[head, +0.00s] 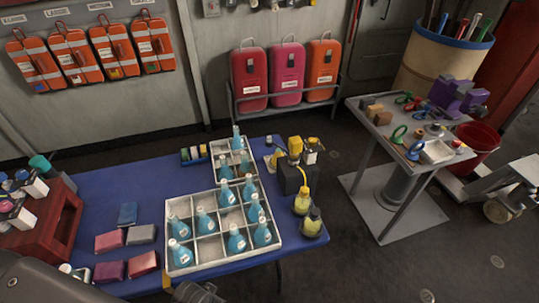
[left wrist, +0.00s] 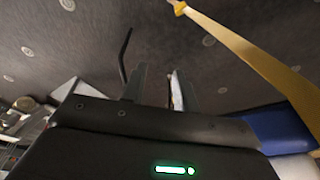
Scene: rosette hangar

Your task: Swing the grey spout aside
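I cannot make out a grey spout for certain. A black box with a yellow top (head: 295,147) and a curved yellow hose stands at the right end of the blue table (head: 105,193). A thin dark bent rod (left wrist: 125,55) rises beside my left gripper's fingers in the left wrist view; I cannot tell what it belongs to. My left gripper (left wrist: 157,88) has its two fingers apart, with floor showing between them and nothing clearly held. In the head view, a dark part at the bottom edge may be this gripper, mostly cut off. My right gripper is not in view.
A white divided crate (head: 170,247) holds several blue bottles. Two yellow bottles (head: 302,202) stand near the table's right edge. A red-brown rack (head: 62,222) is at the left. A grey cart (head: 372,127) stands apart at right. A yellow strip (left wrist: 250,60) crosses the left wrist view.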

